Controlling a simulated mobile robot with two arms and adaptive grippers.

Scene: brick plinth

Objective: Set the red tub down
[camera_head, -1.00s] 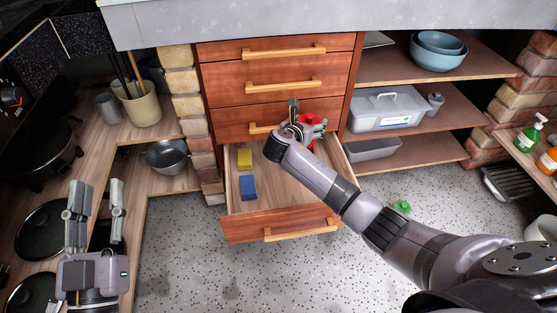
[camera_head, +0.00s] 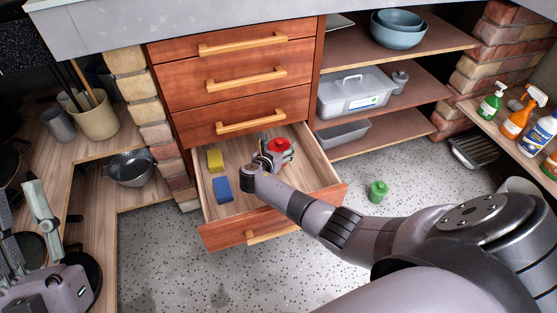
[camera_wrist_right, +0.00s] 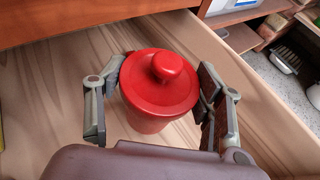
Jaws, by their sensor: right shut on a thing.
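The red tub (camera_head: 280,145) with a knobbed lid is upright in the open bottom drawer (camera_head: 262,192), at its back right part. In the right wrist view the tub (camera_wrist_right: 158,88) sits between the two fingers. My right gripper (camera_head: 271,153) is shut on it, fingers on both sides of its body. I cannot tell whether its base touches the drawer floor. My left gripper (camera_head: 25,228) is at the lower left of the head view, away from the drawer, with its fingers apart and nothing between them.
A yellow block (camera_head: 215,159) and a blue block (camera_head: 222,190) lie in the drawer's left part. A green lidded jar (camera_head: 377,191) stands on the speckled floor to the right. Closed drawers (camera_head: 243,120) rise above the drawer's back. The drawer's front middle is bare.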

